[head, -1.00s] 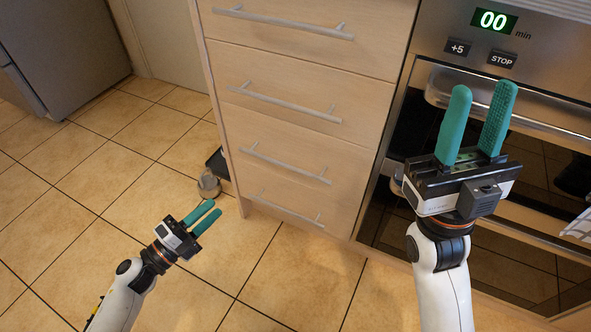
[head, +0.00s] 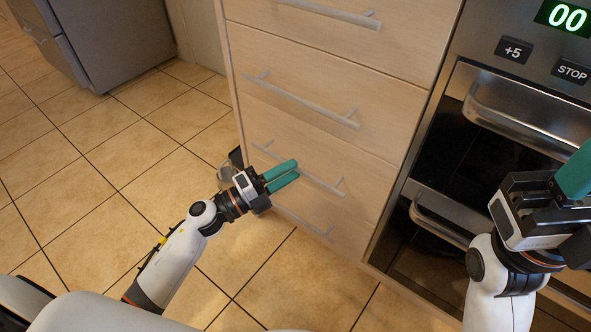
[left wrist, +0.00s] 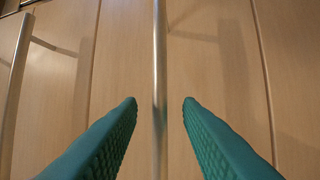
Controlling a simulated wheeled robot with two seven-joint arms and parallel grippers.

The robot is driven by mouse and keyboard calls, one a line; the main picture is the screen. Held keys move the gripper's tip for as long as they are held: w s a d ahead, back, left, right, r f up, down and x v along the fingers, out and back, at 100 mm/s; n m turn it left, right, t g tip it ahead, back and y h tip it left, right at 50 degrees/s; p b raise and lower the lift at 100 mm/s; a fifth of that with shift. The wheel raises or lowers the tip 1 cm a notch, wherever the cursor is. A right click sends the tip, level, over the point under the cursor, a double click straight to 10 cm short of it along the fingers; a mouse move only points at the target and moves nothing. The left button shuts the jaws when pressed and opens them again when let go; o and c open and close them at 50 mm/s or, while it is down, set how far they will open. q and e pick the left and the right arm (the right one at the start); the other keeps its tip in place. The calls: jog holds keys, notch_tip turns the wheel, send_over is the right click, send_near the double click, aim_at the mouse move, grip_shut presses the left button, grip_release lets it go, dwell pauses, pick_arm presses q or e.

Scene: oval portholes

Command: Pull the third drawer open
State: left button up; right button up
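The third drawer (head: 258,125) from the top is in the light wood drawer unit and looks shut. Its metal bar handle (head: 325,185) is partly hidden by my left gripper (head: 290,171) in the head view. In the left wrist view, this handle (left wrist: 160,85) runs upright between my two green fingers (left wrist: 161,103). The gripper is open, with a gap on each side of the bar. My right gripper (head: 578,175) is at the right edge of the head view, in front of the oven. It is cut off by the frame, so its opening does not show.
Other drawer handles lie above (head: 300,100) and below (head: 300,222). The oven (head: 480,150) stands right of the drawers. A fridge (head: 110,40) is at the far left. The tiled floor at left is clear.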

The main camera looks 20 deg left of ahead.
pick_arm(q)
jog(key=shift+x, duration=1.25)
grip_shut()
